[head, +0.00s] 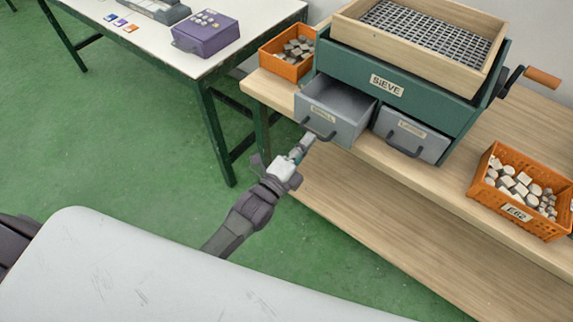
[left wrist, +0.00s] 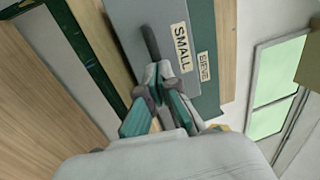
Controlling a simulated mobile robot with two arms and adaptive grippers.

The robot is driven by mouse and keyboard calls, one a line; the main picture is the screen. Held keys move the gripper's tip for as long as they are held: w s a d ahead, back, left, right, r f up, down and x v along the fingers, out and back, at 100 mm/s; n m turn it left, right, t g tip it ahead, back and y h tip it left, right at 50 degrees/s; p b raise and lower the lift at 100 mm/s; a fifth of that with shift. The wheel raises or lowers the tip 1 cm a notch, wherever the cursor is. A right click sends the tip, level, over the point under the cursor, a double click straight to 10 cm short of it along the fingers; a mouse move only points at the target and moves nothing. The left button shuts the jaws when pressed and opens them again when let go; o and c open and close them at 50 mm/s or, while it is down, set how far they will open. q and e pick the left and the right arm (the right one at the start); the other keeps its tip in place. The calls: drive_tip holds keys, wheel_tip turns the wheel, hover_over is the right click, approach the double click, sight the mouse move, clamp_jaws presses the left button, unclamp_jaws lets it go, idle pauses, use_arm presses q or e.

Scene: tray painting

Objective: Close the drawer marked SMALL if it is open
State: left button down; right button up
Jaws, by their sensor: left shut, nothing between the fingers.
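The SMALL drawer (head: 333,112) is grey and stands pulled out from the left front of the green sieve machine (head: 400,80). Its inside shows and looks empty. Its dark handle (head: 318,130) is on the front; in the left wrist view the label SMALL (left wrist: 181,47) shows beside the handle (left wrist: 150,42). My left gripper (head: 305,143) is shut and empty, with its fingertips close to the drawer front just by the handle; I cannot tell if they touch. It also shows in the left wrist view (left wrist: 158,75). My right gripper is not in view.
A second grey drawer (head: 411,133), right of SMALL, looks shut. An orange crate of pale stones (head: 522,209) stands at the bench's right, another (head: 288,53) left of the machine. A crank (head: 541,77) sticks out right. A white table (head: 230,58) holds a purple box (head: 206,35).

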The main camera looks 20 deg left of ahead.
sight(322, 127)
use_arm(q)
drive_tip(key=b+x, duration=0.1)
drive_tip(key=x, duration=0.2)
drive_tip(key=f+b+x, duration=0.1)
drive_tip(key=x, duration=0.4)
drive_tip(key=shift+w+d+f+b, duration=0.2)
drive_tip(key=shift+w+f+b, duration=0.15)
drive_tip(key=shift+w+b, duration=0.1)
drive_tip(key=shift+w+d, duration=0.1)
drive_tip(key=shift+w, duration=0.2)
drive_tip(key=shift+r, duration=0.3)
drive_tip(key=shift+r, duration=0.1)
